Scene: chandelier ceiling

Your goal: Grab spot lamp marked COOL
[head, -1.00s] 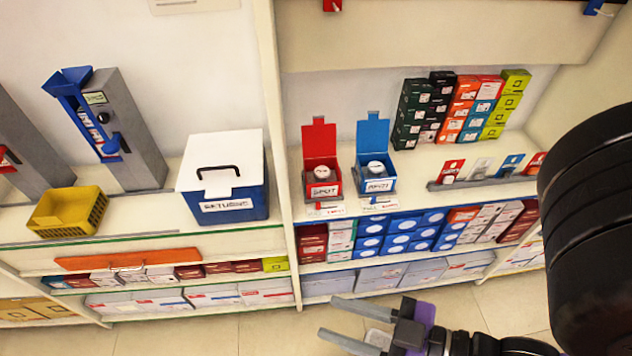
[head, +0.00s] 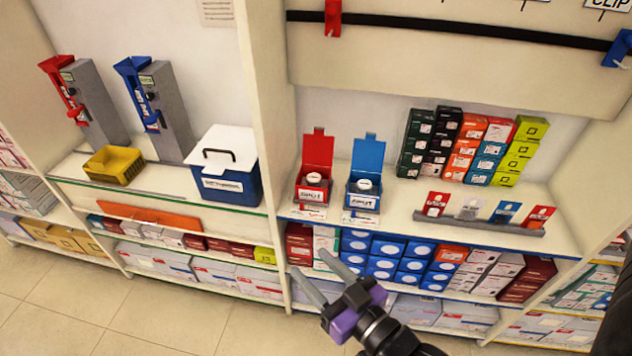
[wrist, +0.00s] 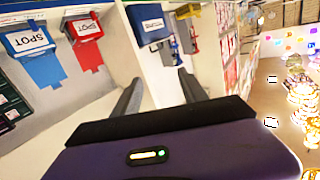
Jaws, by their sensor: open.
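A red open-lidded box (head: 312,194) and a blue open-lidded box (head: 362,201) stand side by side on the middle shelf, each labelled SPOT. A round whitish lamp (head: 314,179) sits in the red box and a similar lamp (head: 364,186) sits in the blue one. Small cards lie in front, too small to read; I cannot tell which lamp is COOL. The wrist view shows the blue box (wrist: 29,40) and red box (wrist: 85,28) upside down, at upper left. My gripper (head: 312,267) is open and empty, below and in front of the boxes.
A row of small cards (head: 486,214) and stacked coloured cartons (head: 470,145) stand to the right. A vertical divider (head: 268,110) separates the left bay, which has a blue white-lidded bin (head: 230,185) and yellow basket (head: 114,166). Packed shelves lie below.

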